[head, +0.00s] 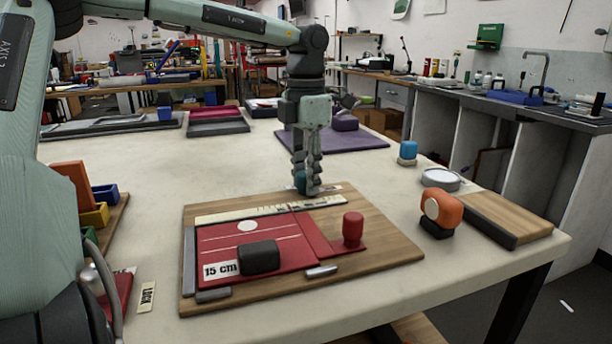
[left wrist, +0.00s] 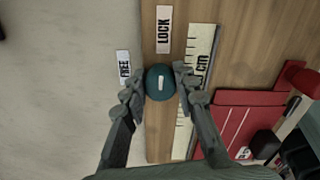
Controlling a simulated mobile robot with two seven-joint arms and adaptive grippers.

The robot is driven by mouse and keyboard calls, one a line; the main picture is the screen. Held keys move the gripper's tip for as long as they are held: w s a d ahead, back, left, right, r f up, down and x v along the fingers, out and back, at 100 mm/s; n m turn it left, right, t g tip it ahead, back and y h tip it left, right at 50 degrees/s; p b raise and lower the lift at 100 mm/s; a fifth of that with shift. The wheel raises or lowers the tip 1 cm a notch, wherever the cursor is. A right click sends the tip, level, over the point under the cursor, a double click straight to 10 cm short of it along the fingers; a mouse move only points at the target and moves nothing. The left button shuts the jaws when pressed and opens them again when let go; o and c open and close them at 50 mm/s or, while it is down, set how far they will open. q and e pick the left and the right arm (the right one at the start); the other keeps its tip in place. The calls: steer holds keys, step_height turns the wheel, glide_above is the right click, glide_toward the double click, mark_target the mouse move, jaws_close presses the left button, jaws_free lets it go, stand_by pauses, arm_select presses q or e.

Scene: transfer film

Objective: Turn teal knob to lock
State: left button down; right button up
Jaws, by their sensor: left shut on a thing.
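The round teal knob (left wrist: 159,83) sits near the edge of a wooden board (head: 400,250). In the head view the knob (head: 299,180) is mostly hidden behind my fingers. My left gripper (left wrist: 159,77) points down with one finger on each side of the knob, shut on it. The knob's white mark runs up and down in the wrist view, roughly in line with the LOCK label (left wrist: 164,29). The FREE label (left wrist: 124,68) lies to the left, beside a finger. My right gripper is in neither view.
A ruler (head: 265,208) and a red plate (head: 290,255) with a black block (head: 259,258) and red knob (head: 353,229) share the board. An orange-and-black item (head: 440,212) stands to the right. The pale table is clear left of the board's far end.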

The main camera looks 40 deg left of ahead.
arm_select(q)
steer(key=c, duration=1.2)
jaws_free()
step_height(320, 180, up, 12)
steer(key=shift+r, duration=0.1)
